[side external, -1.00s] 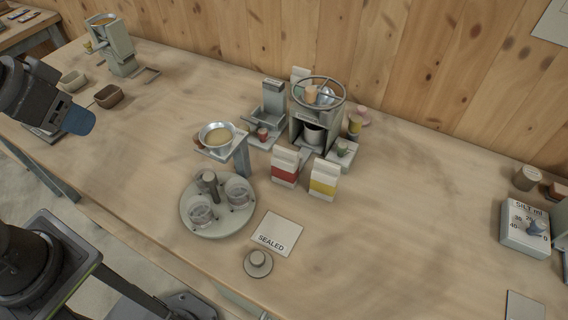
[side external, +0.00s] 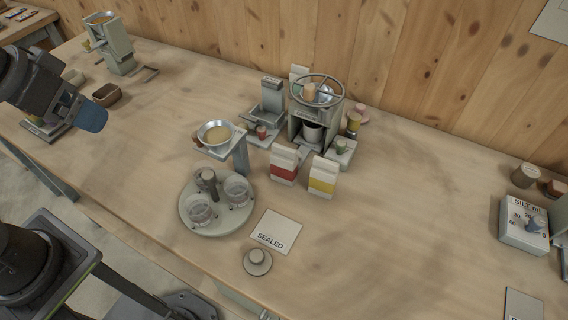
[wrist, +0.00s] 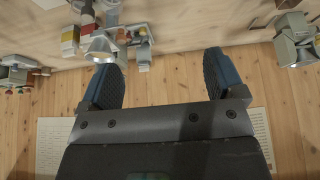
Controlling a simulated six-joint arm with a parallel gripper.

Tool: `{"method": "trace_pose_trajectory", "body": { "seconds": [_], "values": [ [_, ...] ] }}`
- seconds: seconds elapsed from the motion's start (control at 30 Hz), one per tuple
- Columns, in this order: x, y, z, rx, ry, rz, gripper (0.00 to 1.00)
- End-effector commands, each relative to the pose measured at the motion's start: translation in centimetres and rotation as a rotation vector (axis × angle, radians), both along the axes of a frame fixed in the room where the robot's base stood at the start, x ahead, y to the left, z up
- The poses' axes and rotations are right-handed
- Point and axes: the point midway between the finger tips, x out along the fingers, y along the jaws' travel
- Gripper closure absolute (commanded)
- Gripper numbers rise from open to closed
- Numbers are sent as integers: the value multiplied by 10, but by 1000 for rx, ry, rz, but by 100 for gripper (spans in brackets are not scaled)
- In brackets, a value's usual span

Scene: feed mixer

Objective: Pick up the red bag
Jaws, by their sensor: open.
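The red bag (side external: 284,166) is a white upright packet with a red band. In the side external view it stands on the table left of a similar bag with a yellow band (side external: 323,177), close beside it. My gripper (side external: 92,118) is at the far left of that view, raised and well away from both bags. In the wrist view my gripper (wrist: 165,62) shows two blue fingers spread wide with nothing between them. A yellow-banded packet (wrist: 70,38) shows at the upper left there; the red bag cannot be told clearly in that view.
Behind the bags stands a grey machine with a wheel on top (side external: 318,92). To their left is a post with a metal bowl (side external: 215,133), and a round tray (side external: 188,222) with clear cups. A SEALED card (side external: 276,232) lies in front. The table right of the bags is mostly clear.

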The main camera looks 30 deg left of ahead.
Motion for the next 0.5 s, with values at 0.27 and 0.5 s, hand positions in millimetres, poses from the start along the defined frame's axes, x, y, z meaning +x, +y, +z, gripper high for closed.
{"method": "trace_pose_trajectory", "body": {
  "seconds": [0.27, 0.5],
  "values": [
    [76, -51, 22, -36, 120, -8, 12],
    [145, -127, 5, -35, 227, 3, 12]
  ]
}}
